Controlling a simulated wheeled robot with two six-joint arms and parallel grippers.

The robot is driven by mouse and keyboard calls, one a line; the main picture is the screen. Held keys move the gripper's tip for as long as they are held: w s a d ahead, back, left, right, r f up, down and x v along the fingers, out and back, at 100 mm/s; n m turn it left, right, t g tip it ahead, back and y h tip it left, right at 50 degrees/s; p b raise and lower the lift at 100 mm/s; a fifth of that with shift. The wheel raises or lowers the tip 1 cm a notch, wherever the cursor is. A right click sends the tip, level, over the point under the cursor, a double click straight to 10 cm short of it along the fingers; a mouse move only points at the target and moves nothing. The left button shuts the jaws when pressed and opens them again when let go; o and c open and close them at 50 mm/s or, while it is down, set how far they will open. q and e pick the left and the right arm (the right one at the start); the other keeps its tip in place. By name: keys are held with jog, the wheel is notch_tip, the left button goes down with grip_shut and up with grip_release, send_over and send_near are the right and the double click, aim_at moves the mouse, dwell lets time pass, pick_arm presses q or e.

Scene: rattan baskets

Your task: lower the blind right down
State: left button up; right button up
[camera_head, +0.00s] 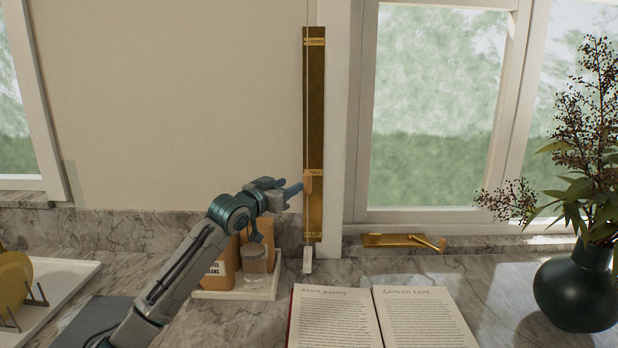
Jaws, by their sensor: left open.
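A thin pull cord (307,110) hangs in front of a tall brass plate (315,110) on the wall left of the window. The plate carries marked bands near its top, middle and bottom; the lettering is too small to read surely. A small orange-brown piece (308,184) sits on the cord near the middle band, and a white weight (307,262) hangs at its lower end. My left gripper (292,188) is open, its bluish fingers just left of the cord at that piece; I cannot tell whether they touch. The blind itself is not visible. My right gripper is out of view.
An open book (380,312) lies in front. A brass crank (405,241) is at the sill. A dark vase (577,290) stands right.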

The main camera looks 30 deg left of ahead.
aim_at(304, 178)
pick_arm(q)
jog(key=w+p, duration=0.1)
jog(key=w, duration=0.1)
jog(key=w+p, duration=0.1)
jog(key=w, duration=0.1)
jog(key=shift+w+d+r, duration=0.15)
jog(key=shift+w+r, duration=0.05)
jog(key=shift+w, duration=0.15)
jog(key=w, duration=0.2)
jog(key=w+p, duration=0.1)
jog(key=w, duration=0.1)
jog(key=shift+d+f, duration=0.1)
jog(key=shift+f, duration=0.1)
jog(key=shift+w+f, duration=0.1)
jog(key=shift+w, duration=0.1)
grip_shut()
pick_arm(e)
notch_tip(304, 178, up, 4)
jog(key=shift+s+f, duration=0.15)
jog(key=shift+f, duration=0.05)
